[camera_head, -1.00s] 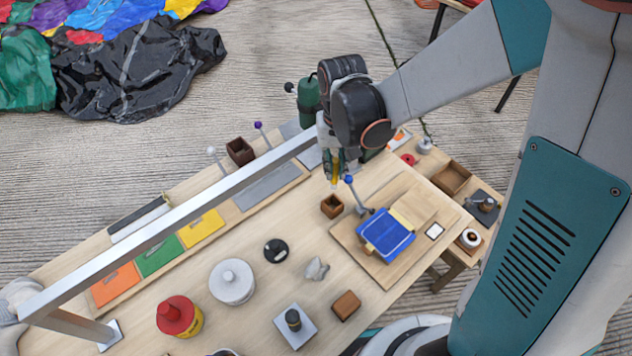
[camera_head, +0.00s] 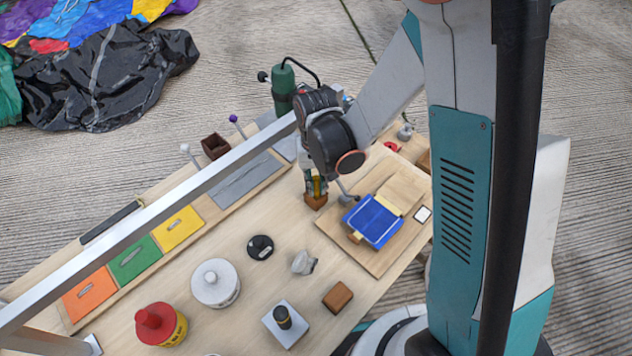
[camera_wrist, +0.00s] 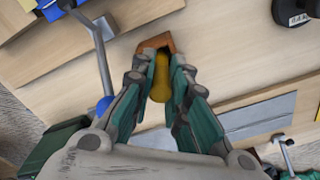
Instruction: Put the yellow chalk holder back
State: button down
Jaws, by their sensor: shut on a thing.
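The yellow chalk holder (camera_wrist: 161,78) is upright between the fingers of my gripper (camera_wrist: 160,85) in the wrist view. My gripper (camera_head: 315,186) is shut on it in the head view, just above a small brown wooden box (camera_head: 316,201) on the table. In the wrist view, the far end of the chalk holder lies within the outline of the open box (camera_wrist: 157,42). The fingers hide part of the box, and I cannot tell whether the holder touches its bottom.
A silver bar (camera_head: 150,222) crosses above the table on the left. A black round object (camera_head: 260,247) and a grey lump (camera_head: 304,262) stand nearer the front.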

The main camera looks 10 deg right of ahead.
jog(key=shift+f, duration=0.1)
jog(key=c, duration=1.8)
grip_release()
jog(key=shift+c, duration=0.2)
notch_tip(320, 180, up, 13)
jog(key=p, duration=0.4)
jog(key=s+d+r+t, duration=0.3)
jog(key=s+d+r, duration=0.2)
jog(key=r, duration=0.3)
jog(key=s+d+r+t, duration=0.4)
jog(key=s+d+r, duration=0.1)
jog(key=s+r, duration=0.2)
jog(key=shift+s+r, duration=0.2)
jog(key=shift+r, duration=0.3)
